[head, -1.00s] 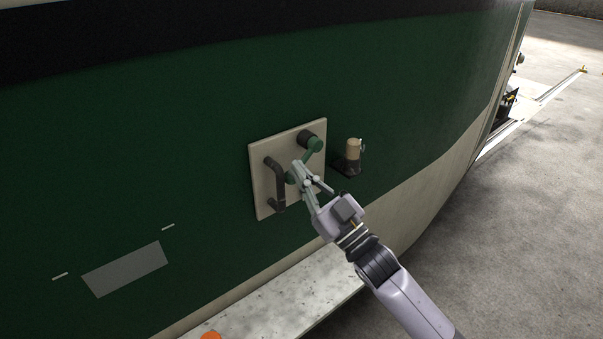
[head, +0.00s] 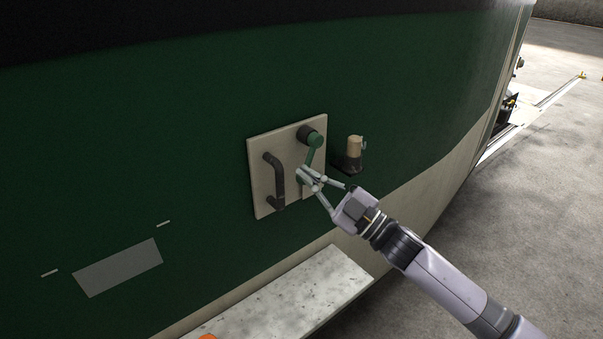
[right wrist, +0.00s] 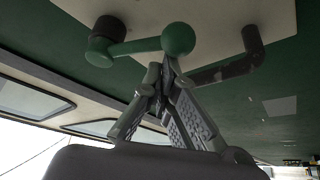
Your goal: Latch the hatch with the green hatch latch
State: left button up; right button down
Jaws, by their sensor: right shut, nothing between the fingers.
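The hatch is a cream square panel (head: 259,180) on the dark green tram side. Its green hatch latch (head: 314,146) turns on a dark round pivot at the panel's upper right; the arm hangs down, leaning slightly left. The right wrist view shows the latch arm (right wrist: 140,46) and its green ball end. My right gripper (head: 301,174) is shut and empty, with its fingertips at the latch's lower end, partly covering it. In the wrist view the fingertips (right wrist: 164,72) are close to the ball; I cannot tell whether they touch. My left gripper is not in view.
A dark bent handle (head: 275,180) sticks out from the left of the panel. A small tan cylinder on a dark bracket (head: 354,150) is fixed to the wall right of it. A speckled pale ledge (head: 300,293) runs below. Open floor is at right.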

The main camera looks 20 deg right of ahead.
jog(key=shift+w+d+f+n+g+y+b, duration=0.15)
jog(key=shift+d+n+g, duration=0.3)
jog(key=shift+n, duration=0.4)
jog(key=shift+w+d+f+n+g+y+b, duration=0.1)
jog(key=shift+d+f+n+g, duration=0.1)
jog(key=shift+n+g, duration=0.55)
jog(key=shift+w+d+f+n+g+y+b, duration=0.15)
jog(key=shift+d+n+g, duration=0.2)
jog(key=shift+n, duration=0.65)
